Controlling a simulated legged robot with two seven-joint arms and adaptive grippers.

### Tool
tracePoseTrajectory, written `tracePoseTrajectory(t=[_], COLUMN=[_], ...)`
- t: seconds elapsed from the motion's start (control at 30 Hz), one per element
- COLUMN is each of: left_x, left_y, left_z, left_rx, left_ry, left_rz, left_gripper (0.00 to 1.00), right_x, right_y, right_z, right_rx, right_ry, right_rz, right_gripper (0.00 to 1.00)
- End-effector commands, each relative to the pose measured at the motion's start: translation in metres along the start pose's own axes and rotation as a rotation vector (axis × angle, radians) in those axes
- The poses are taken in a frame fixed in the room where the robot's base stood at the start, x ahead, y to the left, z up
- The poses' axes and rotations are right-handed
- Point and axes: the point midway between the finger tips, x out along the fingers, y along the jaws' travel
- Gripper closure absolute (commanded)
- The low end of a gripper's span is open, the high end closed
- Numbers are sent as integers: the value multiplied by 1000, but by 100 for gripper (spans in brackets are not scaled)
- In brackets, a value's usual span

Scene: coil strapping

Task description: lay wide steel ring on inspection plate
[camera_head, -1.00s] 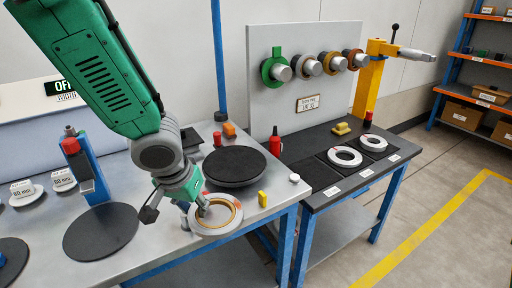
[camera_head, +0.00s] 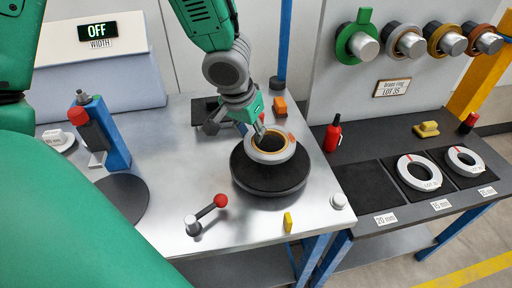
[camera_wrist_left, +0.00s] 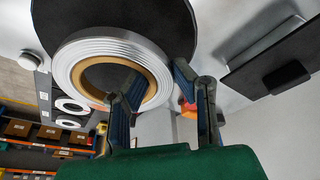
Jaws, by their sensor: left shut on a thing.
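The wide steel ring (camera_head: 271,157) is pale, with an orange-brown inner band. My left gripper (camera_head: 259,131) is shut on its wall at the far side. In the left wrist view the ring (camera_wrist_left: 70,65) shows one finger in its hole and the other outside. The ring lies over the back part of a raised round black plate (camera_head: 270,185), seemingly the inspection plate. I cannot tell whether they touch. The ring covers part of the plate. My right gripper is not in view.
A blue post device (camera_head: 105,135) and a flat black disc (camera_head: 122,198) are at left. The dark side table (camera_head: 400,228) holds two white rings and an empty pad (camera_head: 362,188).

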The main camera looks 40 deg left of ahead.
Motion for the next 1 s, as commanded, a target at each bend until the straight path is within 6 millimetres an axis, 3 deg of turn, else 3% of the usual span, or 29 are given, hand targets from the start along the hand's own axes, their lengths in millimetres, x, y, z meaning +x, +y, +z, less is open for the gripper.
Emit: tracePoseTrajectory(t=[0.37, 0.77, 0.8, 0.83, 1.0], left_x=[37, 42, 42, 41, 41], left_y=[6, 1, 1, 1, 2], left_z=[10, 11, 11, 11, 11], left_rx=[6, 1, 1, 1, 2], left_ry=[4, 3, 1, 1, 0], left_rz=[-6, 2, 1, 1, -2], left_gripper=[100, 100, 67, 57, 57], right_x=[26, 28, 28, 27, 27], right_y=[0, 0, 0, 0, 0], right_z=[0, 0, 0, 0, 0], right_rx=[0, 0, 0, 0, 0], right_ry=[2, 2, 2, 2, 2], right_rz=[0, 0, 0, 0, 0], right_gripper=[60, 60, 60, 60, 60])
